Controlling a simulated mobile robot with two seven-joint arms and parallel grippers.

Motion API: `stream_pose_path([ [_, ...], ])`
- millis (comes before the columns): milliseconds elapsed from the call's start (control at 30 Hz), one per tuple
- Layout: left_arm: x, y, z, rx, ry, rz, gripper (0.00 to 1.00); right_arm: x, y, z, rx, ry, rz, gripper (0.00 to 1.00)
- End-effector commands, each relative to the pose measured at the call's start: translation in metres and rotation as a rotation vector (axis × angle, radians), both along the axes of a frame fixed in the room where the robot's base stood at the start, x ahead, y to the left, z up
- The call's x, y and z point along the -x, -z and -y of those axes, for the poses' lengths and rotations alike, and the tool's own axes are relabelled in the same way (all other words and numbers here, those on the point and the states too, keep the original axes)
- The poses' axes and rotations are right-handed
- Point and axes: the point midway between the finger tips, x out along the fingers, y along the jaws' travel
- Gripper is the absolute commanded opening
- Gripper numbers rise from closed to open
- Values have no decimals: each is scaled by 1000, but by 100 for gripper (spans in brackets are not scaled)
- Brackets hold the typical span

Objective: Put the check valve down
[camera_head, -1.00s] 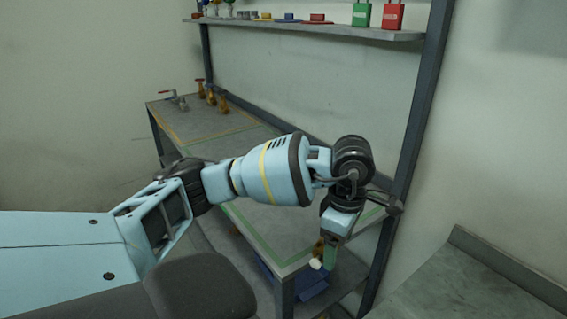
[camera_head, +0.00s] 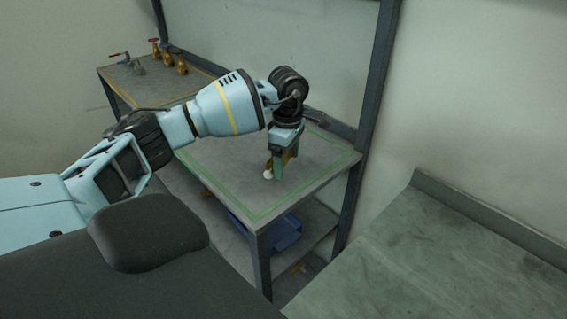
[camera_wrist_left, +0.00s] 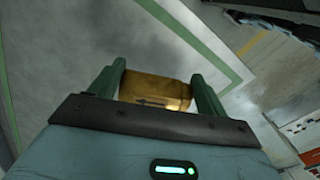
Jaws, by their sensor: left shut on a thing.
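The check valve is a brass body with an arrow on it, seen in the left wrist view (camera_wrist_left: 155,90) between the green fingers. In the head view the check valve (camera_head: 268,174) shows as a small brass and whitish piece at the fingertips. My left gripper (camera_head: 277,168) is shut on it, pointing down over the near part of the grey bench top (camera_head: 230,185), inside the green outlined area. I cannot tell whether the valve touches the bench. The gripper hides part of the valve. My right gripper is not in view.
A dark upright post (camera_head: 368,120) rises at the bench's right. A blue bin (camera_head: 285,232) sits on the shelf below. A grey worktop (camera_head: 440,250) is at right.

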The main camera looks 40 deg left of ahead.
Motion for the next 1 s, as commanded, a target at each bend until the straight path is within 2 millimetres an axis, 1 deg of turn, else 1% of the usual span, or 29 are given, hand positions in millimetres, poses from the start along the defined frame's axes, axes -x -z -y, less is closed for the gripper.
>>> stream_pose_path([
  [100,-7,-1,-9,2,-1,4,33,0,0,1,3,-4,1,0],
  [367,-9,0,-13,2,2,4,33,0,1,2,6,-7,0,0],
  [500,-13,1,-20,2,-2,3,33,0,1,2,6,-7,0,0],
  [733,-12,31,-20,0,1,2,33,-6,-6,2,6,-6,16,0],
  [800,-12,35,-20,0,1,3,33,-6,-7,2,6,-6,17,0],
  [1000,-12,36,-20,0,1,3,33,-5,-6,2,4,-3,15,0],
])
